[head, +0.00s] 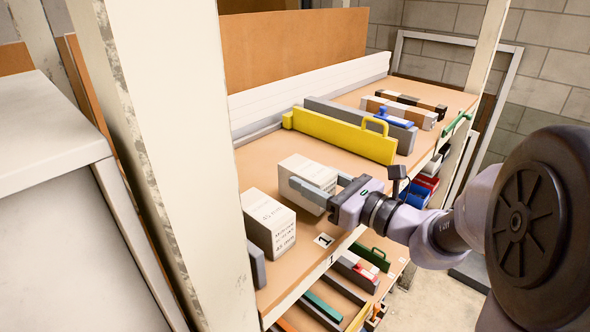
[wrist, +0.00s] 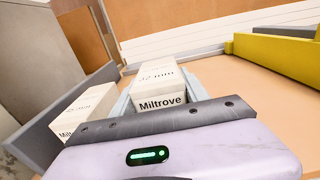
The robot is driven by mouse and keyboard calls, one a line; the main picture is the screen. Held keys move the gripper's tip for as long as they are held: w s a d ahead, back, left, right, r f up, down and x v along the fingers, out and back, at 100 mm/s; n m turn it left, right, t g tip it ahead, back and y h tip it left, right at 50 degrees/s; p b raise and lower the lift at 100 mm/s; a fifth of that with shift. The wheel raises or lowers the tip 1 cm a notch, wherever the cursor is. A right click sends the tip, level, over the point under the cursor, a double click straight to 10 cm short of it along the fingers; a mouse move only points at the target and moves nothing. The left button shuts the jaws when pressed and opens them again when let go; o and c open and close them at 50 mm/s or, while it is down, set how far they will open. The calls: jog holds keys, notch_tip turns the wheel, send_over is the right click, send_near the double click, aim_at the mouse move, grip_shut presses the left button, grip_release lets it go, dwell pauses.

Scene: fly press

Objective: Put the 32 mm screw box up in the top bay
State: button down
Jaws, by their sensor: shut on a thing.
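A white Miltrove screw box (head: 309,171) is between the fingers of my gripper (head: 322,187) over the wooden shelf (head: 345,165). In the wrist view the box (wrist: 160,84) faces me, its size label partly legible, ending in "2 mm". My gripper (wrist: 158,100) is shut on it, a grey finger at each side. Whether the box rests on the shelf or is slightly raised is hard to tell. A second white box (head: 269,223), with a size that looks like 45 or 65 mm, stands to the left; it also shows in the wrist view (wrist: 88,112).
A yellow divider with a handle (head: 340,134) stands right of the held box, with a grey one (head: 360,122) behind. A cream upright post (head: 165,130) rises at left. A white strip (head: 300,88) backs the shelf. A lower shelf (head: 375,262) holds several items.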

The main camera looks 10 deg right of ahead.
notch_tip(320, 180, down, 2)
jog(key=shift+w+a, duration=0.1)
jog(key=c, duration=0.6)
grip_release()
jog(key=shift+f, duration=0.15)
jog(key=shift+s+r, duration=0.2)
jog(key=shift+s, duration=0.05)
jog(key=b+v, duration=0.3)
jog(key=v, duration=0.8)
jog(key=shift+s+d, duration=0.25)
